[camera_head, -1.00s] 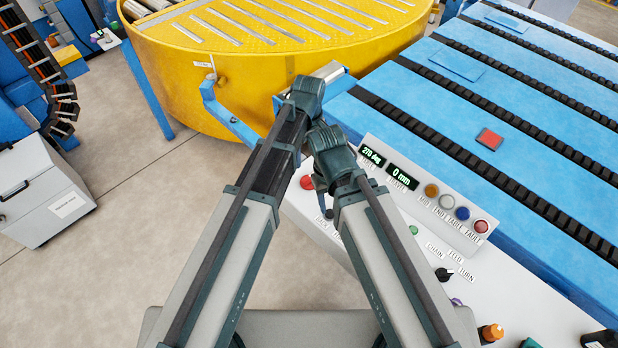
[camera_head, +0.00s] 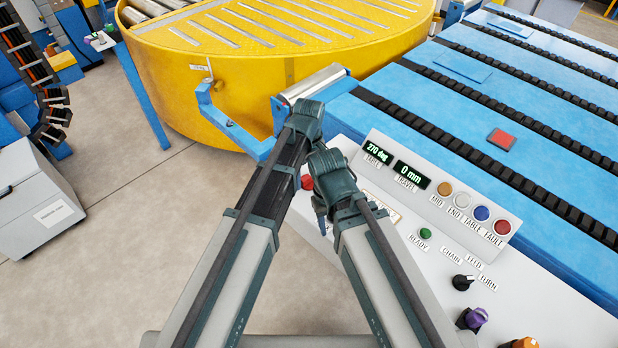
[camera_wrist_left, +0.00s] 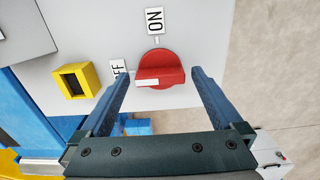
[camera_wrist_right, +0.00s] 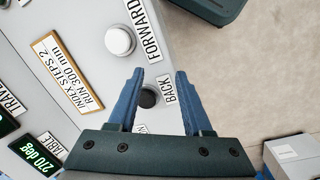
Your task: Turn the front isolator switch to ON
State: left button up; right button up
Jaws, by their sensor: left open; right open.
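The isolator switch (camera_wrist_left: 160,68) is a red rotary handle on a pale panel in the left wrist view. Its white mark points left, toward a partly hidden OFF label (camera_wrist_left: 118,68). The ON label (camera_wrist_left: 155,21) is above it. My left gripper (camera_wrist_left: 161,77) is open, with one finger on each side of the red handle. My right gripper (camera_wrist_right: 160,73) is open over a black button (camera_wrist_right: 148,98) beside a BACK label. In the head view my arms hide much of the panel's near end; a red knob (camera_head: 308,182) shows between them.
The console (camera_head: 430,215) carries displays, lamps, a green button (camera_head: 425,233) and knobs. A yellow turntable (camera_head: 240,80) and blue conveyor (camera_head: 450,75) stand behind it. A yellow square fitting (camera_wrist_left: 77,80) is left of the switch. Grey floor (camera_head: 120,250) is open at left.

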pick_arm(q)
jog(key=c, duration=1.3)
jog(key=m, duration=1.4)
jog(key=shift+m, duration=1.9)
